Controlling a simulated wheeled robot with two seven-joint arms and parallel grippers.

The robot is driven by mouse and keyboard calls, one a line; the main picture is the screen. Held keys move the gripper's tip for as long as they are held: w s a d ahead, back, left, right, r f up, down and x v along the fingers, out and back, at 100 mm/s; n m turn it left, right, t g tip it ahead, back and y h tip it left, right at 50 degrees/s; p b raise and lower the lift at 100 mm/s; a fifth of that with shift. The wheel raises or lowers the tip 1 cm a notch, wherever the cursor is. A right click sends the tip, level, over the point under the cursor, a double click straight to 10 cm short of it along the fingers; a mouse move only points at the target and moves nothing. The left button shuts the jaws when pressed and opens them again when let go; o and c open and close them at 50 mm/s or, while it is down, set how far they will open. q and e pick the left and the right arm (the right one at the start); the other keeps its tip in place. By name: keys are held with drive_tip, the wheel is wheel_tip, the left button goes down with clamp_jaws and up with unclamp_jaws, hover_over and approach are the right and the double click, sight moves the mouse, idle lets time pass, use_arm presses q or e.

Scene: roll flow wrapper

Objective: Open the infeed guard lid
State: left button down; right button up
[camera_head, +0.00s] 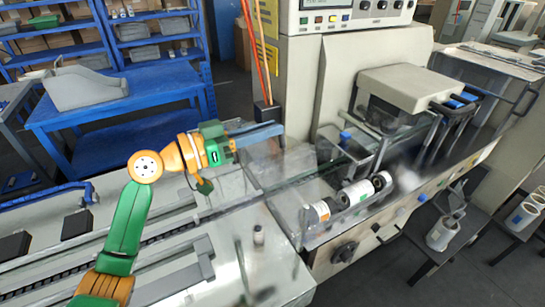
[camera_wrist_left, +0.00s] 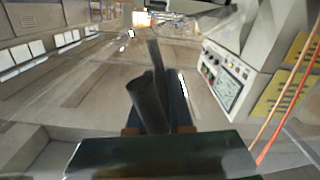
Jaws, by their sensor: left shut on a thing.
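The infeed guard lid (camera_head: 276,165) is a clear panel over the infeed end of the wrapper in the head view. It looks raised and tilted, but its edges are hard to make out. My left gripper (camera_head: 262,134) is at the lid's upper left edge, shut on what looks like the lid's handle. The fingers largely hide the handle in the head view. In the left wrist view, a dark round bar (camera_wrist_left: 150,104) stands just in front of the gripper, with clear panel surfaces around it. My right gripper is not in view.
The conveyor bed (camera_head: 180,285) lies below my left arm. White film rolls (camera_head: 355,192) sit right of the lid. The control panel (camera_head: 350,15) rises behind it, with orange poles (camera_head: 262,70) to its left. A blue table (camera_head: 110,100) stands at the back left.

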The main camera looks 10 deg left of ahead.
use_arm(q)
drive_tip(key=w+a+r+p, duration=0.2)
drive_tip(key=w+a+r, duration=0.1)
drive_tip(key=r, duration=0.5)
drive_tip(key=shift+w+a, duration=0.2)
drive_tip(key=shift+w, duration=0.6)
drive_tip(key=shift+r, duration=0.1)
